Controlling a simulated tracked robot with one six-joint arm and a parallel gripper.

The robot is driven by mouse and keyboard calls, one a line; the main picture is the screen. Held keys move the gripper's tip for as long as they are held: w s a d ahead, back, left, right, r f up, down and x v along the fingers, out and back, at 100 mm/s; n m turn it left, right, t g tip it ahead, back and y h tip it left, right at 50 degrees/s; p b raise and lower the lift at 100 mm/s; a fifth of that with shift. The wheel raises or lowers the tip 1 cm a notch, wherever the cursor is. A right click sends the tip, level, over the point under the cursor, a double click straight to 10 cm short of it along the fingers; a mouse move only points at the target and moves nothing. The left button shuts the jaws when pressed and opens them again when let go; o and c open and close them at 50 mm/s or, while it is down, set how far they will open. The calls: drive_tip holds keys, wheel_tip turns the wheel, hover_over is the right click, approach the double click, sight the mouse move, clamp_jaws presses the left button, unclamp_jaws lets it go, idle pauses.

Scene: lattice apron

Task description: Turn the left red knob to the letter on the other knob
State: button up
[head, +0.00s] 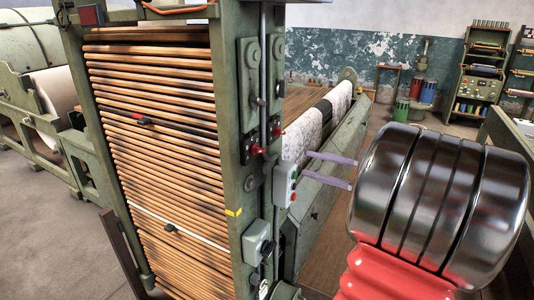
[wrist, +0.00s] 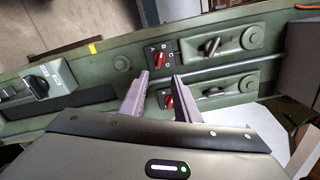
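The left red knob (head: 257,150) sits on a dark plate on the green post; it is the upper red knob (wrist: 161,58) in the wrist view. The other red knob (head: 277,132) is on its right; it is the lower one (wrist: 168,101) in the wrist view. Small white letters, seemingly A and B, show beside the upper one, and an A by the lower one. The exact pointer settings are too small to tell. My gripper (head: 304,164) is open and empty, right of the post. In the wrist view its purple fingers (wrist: 160,74) straddle the lower knob's image, with no clear contact.
Green levers (wrist: 225,42) sit beside the knobs. A button box (head: 285,185) with red and green buttons juts from the post close to my fingertips. A grey switch box (head: 257,243) is lower down. Wooden lattice slats (head: 155,130) fill the left side.

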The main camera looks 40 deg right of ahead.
sight(262, 152)
idle(0.4)
drive_tip(key=x, duration=1.4)
drive_tip(key=shift+d, duration=0.1)
drive_tip(key=shift+s, duration=0.1)
drive_tip(key=shift+c, duration=0.4)
clamp_jaws()
